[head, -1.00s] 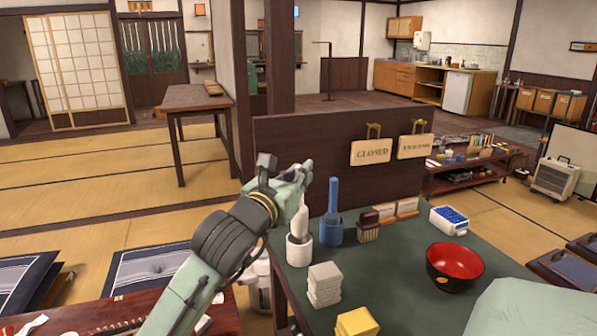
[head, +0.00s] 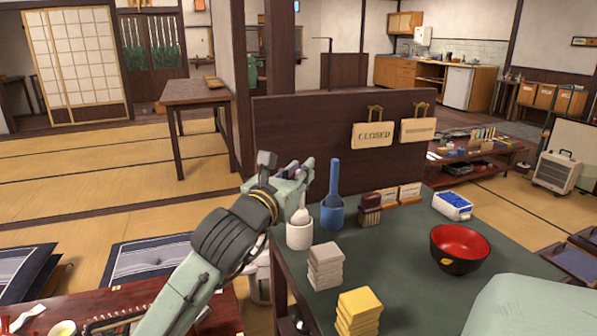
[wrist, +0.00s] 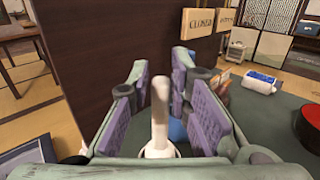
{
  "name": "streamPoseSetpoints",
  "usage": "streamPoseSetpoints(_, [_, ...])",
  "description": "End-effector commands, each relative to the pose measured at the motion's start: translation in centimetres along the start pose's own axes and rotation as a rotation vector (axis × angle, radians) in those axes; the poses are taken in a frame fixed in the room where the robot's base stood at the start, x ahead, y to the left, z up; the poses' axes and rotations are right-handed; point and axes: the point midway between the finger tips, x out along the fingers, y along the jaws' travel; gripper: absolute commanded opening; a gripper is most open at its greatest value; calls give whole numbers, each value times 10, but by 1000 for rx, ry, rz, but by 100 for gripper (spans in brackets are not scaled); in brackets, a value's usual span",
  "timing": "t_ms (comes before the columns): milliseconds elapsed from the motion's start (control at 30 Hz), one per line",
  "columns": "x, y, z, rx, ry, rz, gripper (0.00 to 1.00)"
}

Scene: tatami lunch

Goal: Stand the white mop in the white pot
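The white mop (head: 301,214) stands close to upright in the white pot (head: 299,238), with its lower end inside the rim. The mop's handle (wrist: 160,103) also shows in the wrist view, above the pot's rim (wrist: 176,153). My gripper (head: 305,172) is around the upper handle. In the wrist view the fingers of my gripper (wrist: 160,98) are apart, with a gap on each side of the handle, so it is open. The bottom of the mop is hidden inside the pot.
A blue pot (head: 332,214) with a blue-handled tool (head: 334,178) stands close on the right. A brown brush (head: 370,212), grey blocks (head: 325,265), yellow blocks (head: 358,312) and a red bowl (head: 460,245) share the green tabletop (head: 400,262). A dark panel (head: 300,130) stands behind.

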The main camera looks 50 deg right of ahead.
Motion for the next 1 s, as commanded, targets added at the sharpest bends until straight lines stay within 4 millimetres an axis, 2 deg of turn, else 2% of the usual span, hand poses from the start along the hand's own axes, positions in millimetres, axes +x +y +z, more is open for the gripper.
streamPoseSetpoints(233, [0,0,0,0,0,0,36])
streamPoseSetpoints(567, [-3,1,0,0,0,1,36])
streamPoseSetpoints(767, [-32,2,0,2,-2,4,36])
streamPoseSetpoints(1000, [-84,2,0,2,-1,5,36])
